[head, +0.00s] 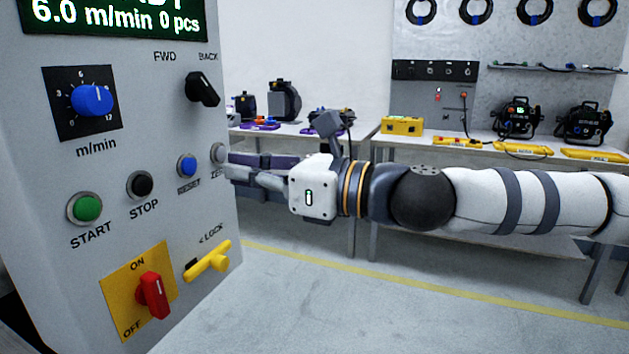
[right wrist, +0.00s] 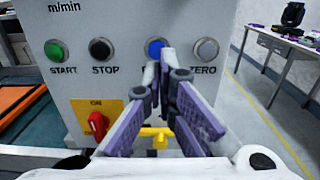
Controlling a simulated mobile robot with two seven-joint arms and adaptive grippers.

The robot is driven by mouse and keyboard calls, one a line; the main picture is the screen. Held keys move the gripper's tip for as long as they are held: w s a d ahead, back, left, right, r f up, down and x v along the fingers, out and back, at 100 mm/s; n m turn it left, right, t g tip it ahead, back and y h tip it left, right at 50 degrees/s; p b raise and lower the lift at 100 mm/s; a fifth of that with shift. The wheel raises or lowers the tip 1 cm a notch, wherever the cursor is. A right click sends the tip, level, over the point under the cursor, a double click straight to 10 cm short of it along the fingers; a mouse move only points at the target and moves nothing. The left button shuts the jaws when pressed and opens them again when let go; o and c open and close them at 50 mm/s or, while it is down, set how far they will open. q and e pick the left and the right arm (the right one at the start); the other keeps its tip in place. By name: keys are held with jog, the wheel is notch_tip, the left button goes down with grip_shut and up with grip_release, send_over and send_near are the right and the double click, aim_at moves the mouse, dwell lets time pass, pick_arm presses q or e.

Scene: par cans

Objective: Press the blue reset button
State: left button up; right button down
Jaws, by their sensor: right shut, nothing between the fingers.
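The blue reset button (head: 187,166) is on the grey control panel (head: 60,215), between the black stop button (head: 142,184) and the grey zero button (head: 217,153). My right gripper (head: 228,166) reaches in from the right, shut and empty, its fingertips near the panel's right edge. In the right wrist view the fingertips (right wrist: 160,68) appear just below the blue button (right wrist: 155,47) and cover its label. I cannot tell the exact gap to the panel; no contact with the blue button shows. My left gripper is not in view.
The panel also holds a green start button (head: 85,208), a blue speed knob (head: 92,99), a black direction switch (head: 203,90), a red on/off switch (head: 153,295) and a yellow lock lever (head: 210,262). Benches with lamps stand behind; the floor between is clear.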

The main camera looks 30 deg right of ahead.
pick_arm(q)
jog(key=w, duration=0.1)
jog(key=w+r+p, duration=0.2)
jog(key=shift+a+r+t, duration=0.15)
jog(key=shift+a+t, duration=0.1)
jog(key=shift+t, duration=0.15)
pick_arm(e)
jog(key=v, duration=0.7)
